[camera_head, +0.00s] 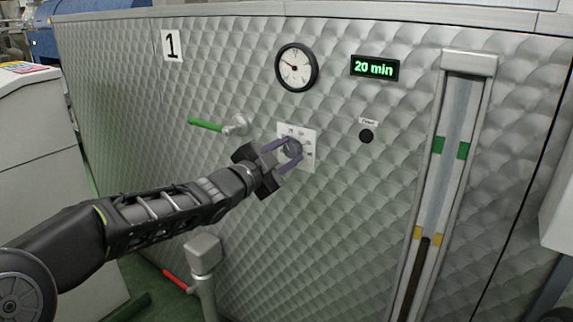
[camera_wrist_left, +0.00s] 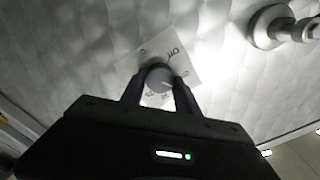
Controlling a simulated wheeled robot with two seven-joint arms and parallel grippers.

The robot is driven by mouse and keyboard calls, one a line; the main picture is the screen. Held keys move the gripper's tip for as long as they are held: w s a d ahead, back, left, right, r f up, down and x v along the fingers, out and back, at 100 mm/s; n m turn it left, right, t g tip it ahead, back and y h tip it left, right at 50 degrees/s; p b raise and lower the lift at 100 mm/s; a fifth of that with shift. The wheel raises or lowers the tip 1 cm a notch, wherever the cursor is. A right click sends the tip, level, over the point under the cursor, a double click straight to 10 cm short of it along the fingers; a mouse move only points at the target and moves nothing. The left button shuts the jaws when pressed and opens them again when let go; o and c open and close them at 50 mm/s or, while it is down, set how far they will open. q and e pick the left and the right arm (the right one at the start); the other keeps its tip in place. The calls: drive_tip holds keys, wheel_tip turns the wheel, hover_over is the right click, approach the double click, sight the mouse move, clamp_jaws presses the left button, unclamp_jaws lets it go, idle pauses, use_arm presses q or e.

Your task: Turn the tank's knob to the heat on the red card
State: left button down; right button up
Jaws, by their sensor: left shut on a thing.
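The tank (camera_head: 350,200) is a quilted metal wall with a sign "1" at its upper left. Its knob (camera_head: 291,148) is a small grey round knob on a white dial plate (camera_head: 309,135). My left gripper (camera_head: 289,150) is shut on the knob, with a finger on either side. In the left wrist view the knob (camera_wrist_left: 158,77) sits between the fingertips, and marks show around it on the plate (camera_wrist_left: 181,56). The marks are too small and partly covered to read surely. I see no red card in these views. My right gripper is not in view.
A green-handled valve (camera_head: 208,125) is left of the dial. Above are a round gauge (camera_head: 296,67) and a "20 min" display (camera_head: 374,68). A black button (camera_head: 366,136) and a tall level gauge (camera_head: 440,170) are to the right. A grey post (camera_head: 204,254) stands below my left arm.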

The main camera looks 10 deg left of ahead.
use_arm(q)
drive_tip(key=shift+f+m+b, duration=0.1)
drive_tip(key=shift+m+b, duration=0.65)
drive_tip(key=shift+m, duration=0.45)
drive_tip(key=c, duration=0.9)
unclamp_jaws()
drive_tip(key=p+v, duration=0.1)
drive_tip(key=v, duration=0.7)
